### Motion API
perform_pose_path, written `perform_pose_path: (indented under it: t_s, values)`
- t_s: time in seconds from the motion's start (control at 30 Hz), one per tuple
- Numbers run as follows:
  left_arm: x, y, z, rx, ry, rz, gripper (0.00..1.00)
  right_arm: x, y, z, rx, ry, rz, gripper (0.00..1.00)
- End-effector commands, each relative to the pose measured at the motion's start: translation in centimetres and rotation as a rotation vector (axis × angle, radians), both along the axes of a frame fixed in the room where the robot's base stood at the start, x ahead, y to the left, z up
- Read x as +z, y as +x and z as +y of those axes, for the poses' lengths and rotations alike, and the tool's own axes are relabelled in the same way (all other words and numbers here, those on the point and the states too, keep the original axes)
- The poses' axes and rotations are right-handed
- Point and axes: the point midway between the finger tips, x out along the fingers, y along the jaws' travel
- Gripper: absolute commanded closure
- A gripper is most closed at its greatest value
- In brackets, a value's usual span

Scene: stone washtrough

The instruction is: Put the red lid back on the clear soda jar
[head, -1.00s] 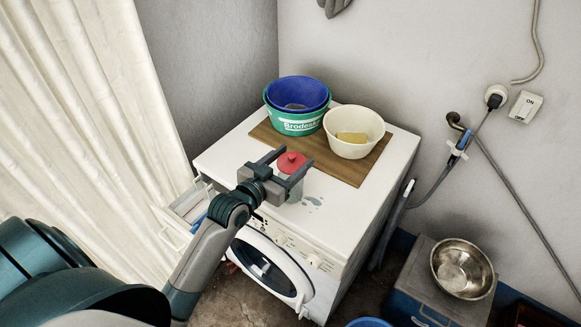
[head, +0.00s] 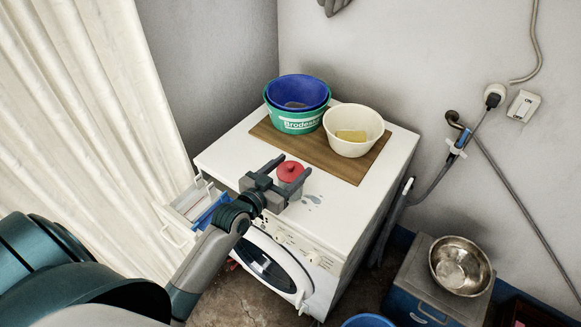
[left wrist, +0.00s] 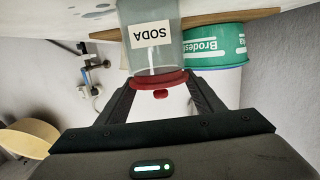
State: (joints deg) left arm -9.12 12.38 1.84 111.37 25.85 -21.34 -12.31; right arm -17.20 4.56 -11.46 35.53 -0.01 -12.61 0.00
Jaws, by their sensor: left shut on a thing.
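The red lid (head: 290,172) is between the fingers of my left gripper (head: 293,167), which is shut on it. The clear soda jar (head: 296,188) stands upright on the white washing machine top, directly under the lid and partly hidden by the gripper. The left wrist view is upside down. There the jar (left wrist: 150,40) shows its SODA label, and the red lid (left wrist: 158,80) lies across its mouth between the fingers (left wrist: 158,82). The lid looks at or touching the rim; I cannot tell whether it is fully seated. My right gripper is not in view.
A wooden board (head: 300,147) behind the jar holds a green tub (head: 296,124) with a blue bowl (head: 298,92) inside, and a cream bowl (head: 352,147). An open drawer (head: 187,212) juts out at the machine's front left. Bare top lies to the jar's right.

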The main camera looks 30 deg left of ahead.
Motion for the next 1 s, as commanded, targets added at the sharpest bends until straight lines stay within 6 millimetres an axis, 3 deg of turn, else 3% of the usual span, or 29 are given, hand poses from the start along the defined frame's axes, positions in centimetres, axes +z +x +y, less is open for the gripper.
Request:
perform_pose_path:
  t_s: [0.53,0.57,0.63,1.0]
  values:
    - [-1.1,0.0,0.0,0.0,0.001,0.001,0.63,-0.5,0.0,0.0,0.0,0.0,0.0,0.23]
    - [-1.1,0.0,0.0,0.0,0.001,0.001,0.36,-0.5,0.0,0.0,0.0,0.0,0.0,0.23]
    - [-1.0,0.0,0.0,0.0,0.0,0.001,0.2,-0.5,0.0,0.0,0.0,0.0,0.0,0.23]
    - [-0.8,0.0,0.0,0.0,0.0,0.0,0.2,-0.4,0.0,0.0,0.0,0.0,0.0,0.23]
